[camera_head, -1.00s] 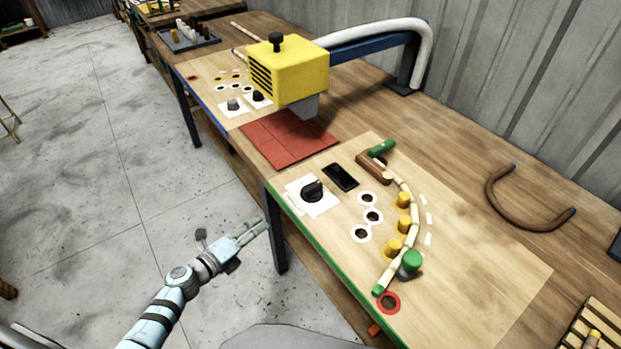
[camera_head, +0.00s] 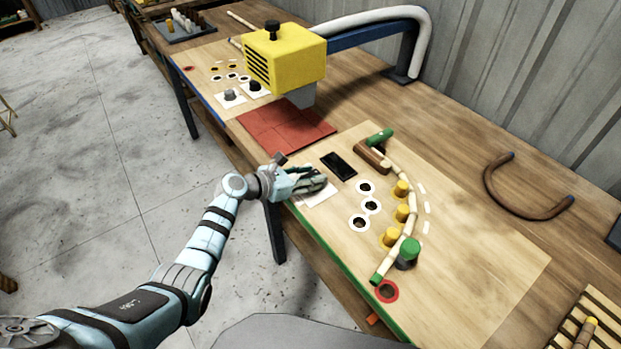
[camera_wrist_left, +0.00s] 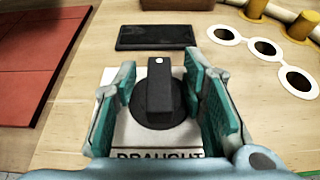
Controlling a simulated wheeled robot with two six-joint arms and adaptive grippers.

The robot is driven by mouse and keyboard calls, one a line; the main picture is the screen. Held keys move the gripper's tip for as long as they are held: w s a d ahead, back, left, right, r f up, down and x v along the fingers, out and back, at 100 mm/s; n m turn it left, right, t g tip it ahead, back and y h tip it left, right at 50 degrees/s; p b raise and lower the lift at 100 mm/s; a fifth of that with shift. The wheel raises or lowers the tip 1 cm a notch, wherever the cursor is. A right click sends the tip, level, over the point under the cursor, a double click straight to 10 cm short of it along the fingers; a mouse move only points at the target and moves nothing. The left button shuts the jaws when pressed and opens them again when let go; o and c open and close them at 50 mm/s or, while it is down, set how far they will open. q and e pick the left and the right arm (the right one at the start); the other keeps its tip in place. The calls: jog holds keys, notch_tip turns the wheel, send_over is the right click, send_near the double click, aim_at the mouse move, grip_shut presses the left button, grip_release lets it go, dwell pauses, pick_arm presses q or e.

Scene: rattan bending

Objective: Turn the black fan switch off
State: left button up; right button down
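The black rotary switch (camera_wrist_left: 159,95) sits on a white plate lettered DRAUGHT (camera_wrist_left: 125,130) in the left wrist view. Its bar handle has a white dot at the far end and points away from my wrist. My left gripper (camera_wrist_left: 164,95) is open, with one teal-padded finger on each side of the switch and gaps between pads and handle. In the head view my left gripper (camera_head: 316,184) is over the white plate (camera_head: 320,197) near the board's front edge and hides the switch. My right gripper is not in view.
A dark flat panel (camera_head: 338,165) lies just behind the switch. Ringed holes (camera_head: 371,206) and yellow pegs (camera_head: 402,188) along a bent rattan pole are to the right. Red tiles (camera_head: 290,130) and a yellow hooded unit (camera_head: 287,60) are to the left.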

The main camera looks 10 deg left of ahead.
pick_arm(q)
jog(key=shift+d, duration=0.15)
jog(key=c, duration=0.9)
jog(key=shift+d+r, duration=0.1)
grip_shut()
